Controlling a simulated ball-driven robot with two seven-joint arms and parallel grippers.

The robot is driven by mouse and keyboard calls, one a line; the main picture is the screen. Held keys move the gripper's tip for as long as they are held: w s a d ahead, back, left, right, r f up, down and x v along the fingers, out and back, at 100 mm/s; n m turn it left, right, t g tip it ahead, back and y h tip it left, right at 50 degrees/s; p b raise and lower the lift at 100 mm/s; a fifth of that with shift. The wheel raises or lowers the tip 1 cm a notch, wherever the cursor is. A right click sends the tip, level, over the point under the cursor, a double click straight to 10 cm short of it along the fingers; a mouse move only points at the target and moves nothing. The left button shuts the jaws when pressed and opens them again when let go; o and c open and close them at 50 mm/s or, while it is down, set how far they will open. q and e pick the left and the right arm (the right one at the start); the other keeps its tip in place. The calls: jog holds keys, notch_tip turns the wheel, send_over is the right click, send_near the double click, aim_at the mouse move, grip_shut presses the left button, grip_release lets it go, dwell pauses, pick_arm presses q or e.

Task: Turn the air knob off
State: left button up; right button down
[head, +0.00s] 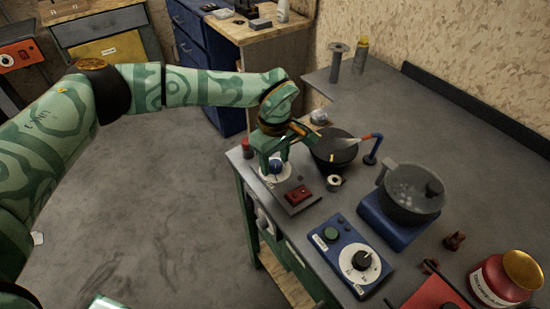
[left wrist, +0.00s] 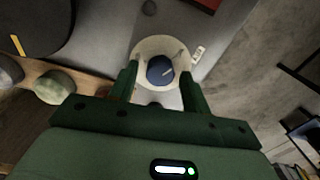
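A round blue knob (head: 275,166) sits on a white dial plate (head: 283,174) on a grey panel with a red switch (head: 298,194). My left gripper (head: 274,160) is over this knob and pointing down, its fingers apart. In the left wrist view the blue knob (left wrist: 160,70) with a pale line lies between the fingertips of the open gripper (left wrist: 160,82), with a visible gap on each side. Whether the fingertips reach down beside it is hard to tell. A second, black knob (head: 361,260) is on a blue box (head: 335,250) with a green button. I cannot read labels. My right gripper is out of view.
Close to the gripper stand a black bowl (head: 332,152), a burner nozzle (head: 372,148) and a red-capped item (head: 247,148). A grey pot (head: 405,193) and a red jar (head: 497,282) are farther right. Open floor (head: 170,210) lies left of the bench.

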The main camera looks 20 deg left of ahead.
pick_arm(q)
jog(key=c, duration=0.7)
jog(key=shift+c, duration=0.2)
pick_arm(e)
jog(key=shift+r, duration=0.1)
